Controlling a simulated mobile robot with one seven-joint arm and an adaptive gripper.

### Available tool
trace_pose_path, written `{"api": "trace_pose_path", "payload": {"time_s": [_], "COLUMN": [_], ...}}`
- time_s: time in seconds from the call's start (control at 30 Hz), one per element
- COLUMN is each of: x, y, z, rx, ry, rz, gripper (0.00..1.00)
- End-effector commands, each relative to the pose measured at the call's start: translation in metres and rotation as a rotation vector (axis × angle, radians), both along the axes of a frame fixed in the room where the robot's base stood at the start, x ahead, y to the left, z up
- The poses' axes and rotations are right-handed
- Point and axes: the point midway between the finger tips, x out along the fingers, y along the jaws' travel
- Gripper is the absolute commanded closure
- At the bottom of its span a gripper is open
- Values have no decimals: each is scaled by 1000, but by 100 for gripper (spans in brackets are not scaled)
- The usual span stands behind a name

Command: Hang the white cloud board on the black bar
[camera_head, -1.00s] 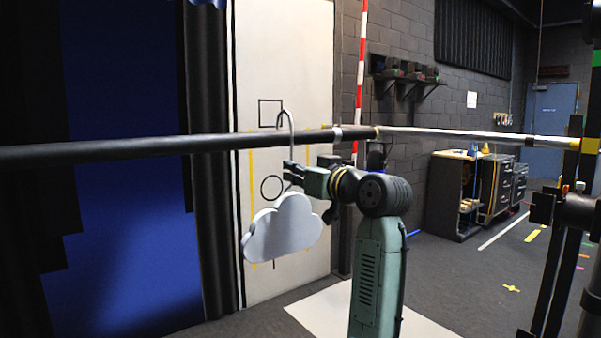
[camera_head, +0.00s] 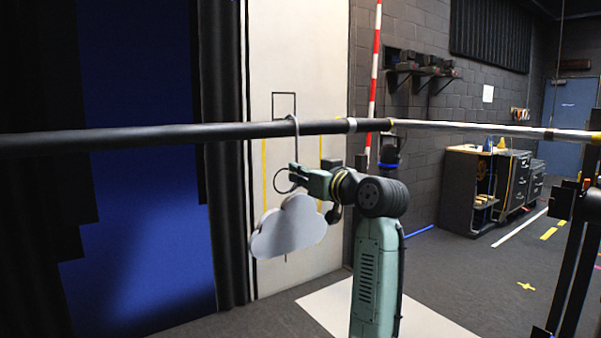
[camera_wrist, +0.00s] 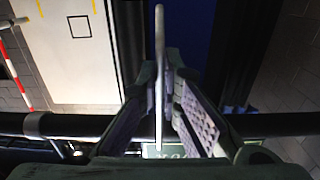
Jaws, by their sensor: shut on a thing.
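The white cloud board (camera_head: 290,228) hangs below my gripper, nearly upright, with a pale metal hook (camera_head: 296,150) rising from it. My gripper (camera_head: 299,176) is shut on the hook's shank, below the black bar (camera_head: 180,134). The hook's top is level with the bar's upper edge and its curve shows across the bar; I cannot tell whether it bears on the bar. In the wrist view the hook (camera_wrist: 160,50) is a pale upright strip between the fingers (camera_wrist: 164,85), and the black bar (camera_wrist: 75,126) crosses behind them. The board is not clear there.
A silver bar section (camera_head: 470,127) continues right from the black bar. A white panel (camera_head: 300,75) and dark curtains stand behind. A cabinet (camera_head: 465,185) stands at the right rear. The bar to the left of the hook is clear.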

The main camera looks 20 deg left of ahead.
Motion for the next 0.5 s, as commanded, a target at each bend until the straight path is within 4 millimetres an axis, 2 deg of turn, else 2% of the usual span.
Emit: {"api": "trace_pose_path", "payload": {"time_s": [0.37,0.4,0.5], "x": [-1,-1,-1], "y": [0,-1,0], "z": [1,1,0], "rx": [3,3,2], "ry": [-5,-5,-4], "rz": [0,0,0], "gripper": [100,92,85]}}
